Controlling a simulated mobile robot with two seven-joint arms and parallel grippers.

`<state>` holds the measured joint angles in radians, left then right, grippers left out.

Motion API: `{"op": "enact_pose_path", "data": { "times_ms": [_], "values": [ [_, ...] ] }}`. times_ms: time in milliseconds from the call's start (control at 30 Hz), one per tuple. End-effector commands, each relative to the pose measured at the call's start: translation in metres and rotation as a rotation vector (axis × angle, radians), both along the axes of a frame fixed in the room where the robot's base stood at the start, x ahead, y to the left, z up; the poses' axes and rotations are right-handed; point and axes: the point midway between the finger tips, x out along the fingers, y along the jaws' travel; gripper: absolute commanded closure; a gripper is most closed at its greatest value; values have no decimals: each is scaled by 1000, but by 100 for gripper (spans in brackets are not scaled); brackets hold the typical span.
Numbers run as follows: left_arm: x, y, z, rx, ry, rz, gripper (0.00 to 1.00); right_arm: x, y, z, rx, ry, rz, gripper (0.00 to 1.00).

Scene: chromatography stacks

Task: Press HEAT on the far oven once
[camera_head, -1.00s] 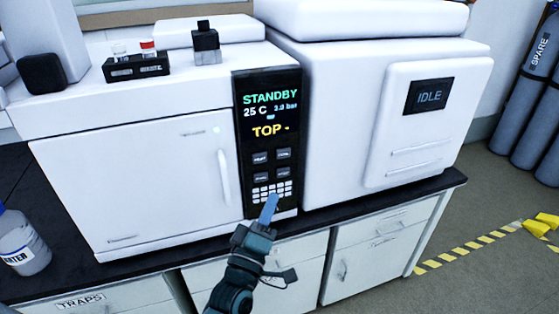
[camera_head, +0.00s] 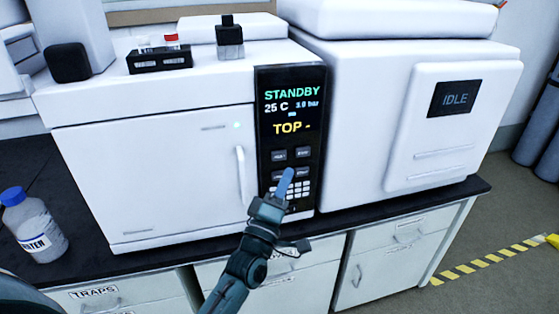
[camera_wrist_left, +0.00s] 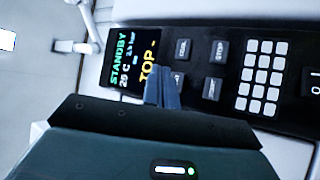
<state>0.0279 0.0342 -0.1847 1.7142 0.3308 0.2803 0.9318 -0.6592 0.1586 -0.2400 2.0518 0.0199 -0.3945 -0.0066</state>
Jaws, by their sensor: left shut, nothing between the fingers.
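The white oven (camera_head: 150,180) has a black control panel (camera_head: 318,110) on its right side. Its screen (camera_head: 291,112) reads STANDBY, 25 C, 3.0 bar and TOP. Below are two rows of two dark buttons; COOL (camera_wrist_left: 183,48) and STOP (camera_wrist_left: 219,50) read clearly in the left wrist view. A third button (camera_wrist_left: 178,80), beside COOL, is partly hidden by my fingers and only its last letters show. My left gripper (camera_head: 287,180) is shut and empty, its blue fingertips in front of the lower button row and keypad. Contact cannot be told. My right gripper is not in view.
A white unit (camera_head: 380,150) with an IDLE screen stands to the right. A blue-capped bottle (camera_head: 33,228) stands on the dark bench at left.

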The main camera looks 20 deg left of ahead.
Motion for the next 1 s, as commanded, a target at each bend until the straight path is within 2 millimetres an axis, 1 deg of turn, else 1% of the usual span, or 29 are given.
{"op": "enact_pose_path", "data": {
  "times_ms": [33, 200, 400, 600, 1000],
  "values": [
    [7, 5, -2, 3, -2, 1, 100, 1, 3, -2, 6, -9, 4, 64],
    [23, 16, -2, 2, -1, 0, 100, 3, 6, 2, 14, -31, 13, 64],
    [33, 22, 0, 0, 0, 1, 100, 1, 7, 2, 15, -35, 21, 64],
    [35, 24, 0, 0, 1, 0, 100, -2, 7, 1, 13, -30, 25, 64],
    [35, 23, 0, 0, 0, 0, 100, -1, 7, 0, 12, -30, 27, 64]
  ]
}}
